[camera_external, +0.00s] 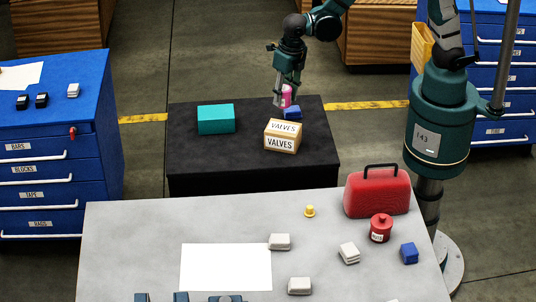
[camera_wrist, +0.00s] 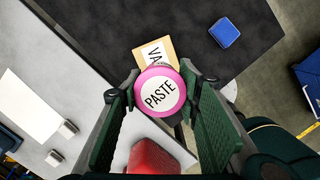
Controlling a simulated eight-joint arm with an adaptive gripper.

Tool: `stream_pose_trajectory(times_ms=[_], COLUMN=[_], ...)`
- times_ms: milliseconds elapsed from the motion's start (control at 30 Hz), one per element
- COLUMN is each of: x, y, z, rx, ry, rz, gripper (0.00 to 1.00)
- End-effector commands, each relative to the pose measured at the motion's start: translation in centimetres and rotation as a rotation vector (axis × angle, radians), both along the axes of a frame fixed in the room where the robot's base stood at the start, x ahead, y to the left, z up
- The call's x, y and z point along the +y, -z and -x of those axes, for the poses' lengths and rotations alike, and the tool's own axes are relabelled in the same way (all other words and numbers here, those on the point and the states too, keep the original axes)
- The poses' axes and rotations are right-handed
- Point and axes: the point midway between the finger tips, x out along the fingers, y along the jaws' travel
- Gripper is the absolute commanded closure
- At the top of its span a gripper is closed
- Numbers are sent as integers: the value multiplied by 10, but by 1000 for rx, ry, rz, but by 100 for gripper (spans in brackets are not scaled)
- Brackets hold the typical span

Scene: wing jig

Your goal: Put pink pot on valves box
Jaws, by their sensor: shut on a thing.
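The pink pot (camera_wrist: 159,92) has a round white lid face marked PASTE and sits between the fingers of my gripper (camera_wrist: 160,110) in the wrist view. In the external view, my gripper (camera_external: 284,98) is shut on the pink pot (camera_external: 287,95) above the black table, behind the valves box. The valves box (camera_external: 281,141) is a tan carton labelled VALVES on the black table (camera_external: 220,160). In the wrist view the valves box (camera_wrist: 146,50) shows just beyond the pot, which partly covers it.
A blue block (camera_external: 293,112) lies behind the valves box, and a teal box (camera_external: 216,119) stands to the left. A grey table (camera_external: 140,240) in front holds a red case (camera_external: 376,194), a red pot (camera_external: 381,228) and small blocks. The black table's right side is clear.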

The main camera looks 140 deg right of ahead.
Motion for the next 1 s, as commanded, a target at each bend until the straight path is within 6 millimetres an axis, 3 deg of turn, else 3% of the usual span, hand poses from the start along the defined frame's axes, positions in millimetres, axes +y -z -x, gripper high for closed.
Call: stream_pose_trajectory(times_ms=[500,1000], x=[0,0], y=[49,54], z=[0,0], rx=[0,0], ry=[0,0], rz=[0,0], gripper=[81,81])
